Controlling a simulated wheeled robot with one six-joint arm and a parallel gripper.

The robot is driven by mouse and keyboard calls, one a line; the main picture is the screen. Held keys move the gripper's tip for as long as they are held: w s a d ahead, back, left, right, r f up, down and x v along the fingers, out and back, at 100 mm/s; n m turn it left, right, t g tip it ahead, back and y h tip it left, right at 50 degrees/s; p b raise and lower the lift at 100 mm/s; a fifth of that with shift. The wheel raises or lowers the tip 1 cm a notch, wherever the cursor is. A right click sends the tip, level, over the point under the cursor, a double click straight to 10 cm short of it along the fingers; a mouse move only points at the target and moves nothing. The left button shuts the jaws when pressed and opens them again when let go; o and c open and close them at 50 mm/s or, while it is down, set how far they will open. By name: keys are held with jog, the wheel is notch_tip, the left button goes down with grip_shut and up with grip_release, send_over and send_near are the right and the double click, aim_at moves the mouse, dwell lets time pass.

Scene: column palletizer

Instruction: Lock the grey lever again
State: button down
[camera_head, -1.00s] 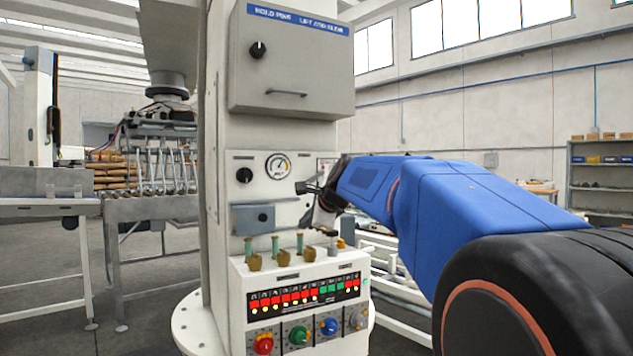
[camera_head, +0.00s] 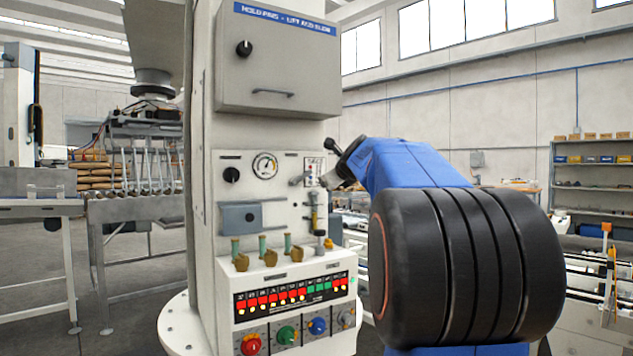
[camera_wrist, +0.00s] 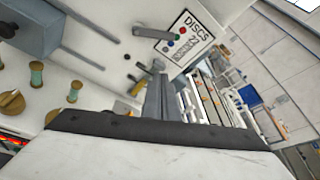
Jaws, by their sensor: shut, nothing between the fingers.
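A short grey lever (camera_head: 300,180) sticks out of the white panel beside a small label. It also shows in the wrist view (camera_wrist: 152,33), at the edge of the DISCS label (camera_wrist: 186,42). My gripper (camera_wrist: 160,80) is shut and empty, with its grey fingers in front of the panel, apart from that lever. Small brass and grey parts (camera_wrist: 134,88) lie close beside the fingertips; I cannot tell whether they touch. Several upright fittings line the shelf, including three with green sleeves (camera_head: 262,246). A yellow and grey part (camera_head: 314,212) stands to their right, its shape unclear.
Below are a lamp strip (camera_head: 290,293) and red, green, blue and grey knobs (camera_head: 346,317). A grey-blue box (camera_head: 240,217) and a gauge (camera_head: 264,166) are on the panel. A conveyor table (camera_head: 140,208) stands left; shelves (camera_head: 594,170) are far right.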

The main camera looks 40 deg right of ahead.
aim_at(308, 174)
jog(key=x, duration=0.9)
jog(key=shift+w+f, duration=0.15)
jog(key=shift+w, duration=0.05)
jog(key=r, duration=0.1)
jog(key=a+r, duration=0.1)
jog(key=shift+w+a+r, duration=0.15)
jog(key=shift+w+r, duration=0.1)
jog(key=shift+r, duration=0.05)
jog(key=shift+w+a+r, duration=0.1)
jog(key=shift+a+r, duration=0.15)
jog(key=shift+r, duration=0.2)
jog(key=shift+a+r+n+h, duration=0.1)
jog(key=shift+r+n+h, duration=0.2)
jog(key=shift+n, duration=0.2)
jog(key=n, duration=0.1)
jog(key=r+n+h, duration=0.1)
jog(key=shift+w+a+r+n+t, duration=0.1)
jog(key=shift+a+r+n+t, duration=0.2)
jog(key=shift+a, duration=0.1)
jog(key=n, duration=0.1)
jog(key=a+r+n+h, duration=0.1)
jog(key=n, duration=0.1)
jog(key=shift+w+a+r+n+t, duration=0.1)
jog(key=shift+a+n+t, duration=0.2)
jog(key=shift+a+r+h, duration=0.15)
jog(key=shift+h, duration=0.25)
jog(key=shift+w+a+r, duration=0.1)
jog(key=shift+a, duration=0.35)
jog(key=shift+a+r, duration=0.1)
jog(key=shift+a, duration=0.05)
